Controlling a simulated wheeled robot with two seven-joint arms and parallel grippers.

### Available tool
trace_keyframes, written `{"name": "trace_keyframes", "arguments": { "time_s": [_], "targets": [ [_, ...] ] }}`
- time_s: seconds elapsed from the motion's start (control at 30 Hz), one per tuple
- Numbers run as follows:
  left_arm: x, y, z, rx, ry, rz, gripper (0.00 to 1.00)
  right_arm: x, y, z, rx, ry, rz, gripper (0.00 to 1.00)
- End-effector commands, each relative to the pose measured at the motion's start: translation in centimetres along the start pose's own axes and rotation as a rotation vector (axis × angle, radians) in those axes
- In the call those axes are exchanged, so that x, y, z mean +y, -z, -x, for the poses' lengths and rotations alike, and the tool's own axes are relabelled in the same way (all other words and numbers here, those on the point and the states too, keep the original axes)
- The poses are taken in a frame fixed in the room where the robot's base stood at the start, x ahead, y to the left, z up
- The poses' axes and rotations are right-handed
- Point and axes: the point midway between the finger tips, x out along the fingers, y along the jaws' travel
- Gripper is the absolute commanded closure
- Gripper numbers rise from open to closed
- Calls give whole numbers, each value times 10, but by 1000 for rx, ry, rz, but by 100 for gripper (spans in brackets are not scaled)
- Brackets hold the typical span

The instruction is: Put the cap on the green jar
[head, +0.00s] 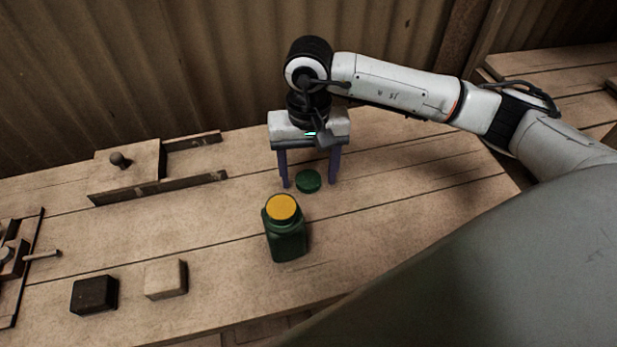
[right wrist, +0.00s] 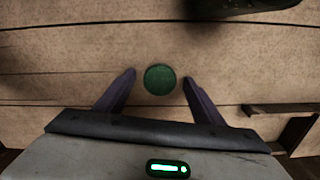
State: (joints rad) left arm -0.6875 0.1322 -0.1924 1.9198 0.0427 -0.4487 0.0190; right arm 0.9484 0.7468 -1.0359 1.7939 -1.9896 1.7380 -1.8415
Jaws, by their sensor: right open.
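The green jar (head: 287,238) stands upright on the wooden table, with a yellow-orange round top (head: 281,207) showing at its mouth. The green cap (head: 308,181) lies on the table just behind the jar. My right gripper (head: 311,183) is open above the cap, fingers pointing down, one to each side of it in the picture. In the right wrist view the cap (right wrist: 160,79) lies between and slightly beyond the two fingertips, touching neither. The jar shows only as a dark part (right wrist: 240,5) at the top edge there. My left gripper is not in view.
A wooden fixture with a knob and two rails (head: 128,168) lies at the left back. A black block (head: 94,294) and a pale block (head: 165,279) lie at the front left. Another fixture (head: 18,262) is at the far left edge. Table right of the jar is clear.

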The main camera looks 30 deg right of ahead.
Motion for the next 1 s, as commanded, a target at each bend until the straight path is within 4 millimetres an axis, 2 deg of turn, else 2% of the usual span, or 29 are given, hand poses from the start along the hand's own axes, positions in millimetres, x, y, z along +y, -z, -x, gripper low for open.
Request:
{"name": "trace_keyframes", "arguments": {
  "time_s": [0.03,0.27,0.67,0.77,1.0],
  "targets": [
    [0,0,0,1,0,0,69,0,0,0,0,0,0,43],
    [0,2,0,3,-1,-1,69,0,0,0,0,0,0,81],
    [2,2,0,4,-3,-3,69,0,1,5,2,1,0,81],
    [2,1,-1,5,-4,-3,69,-1,1,18,4,3,1,81],
    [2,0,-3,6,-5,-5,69,-1,1,67,5,3,0,81]
  ]
}}
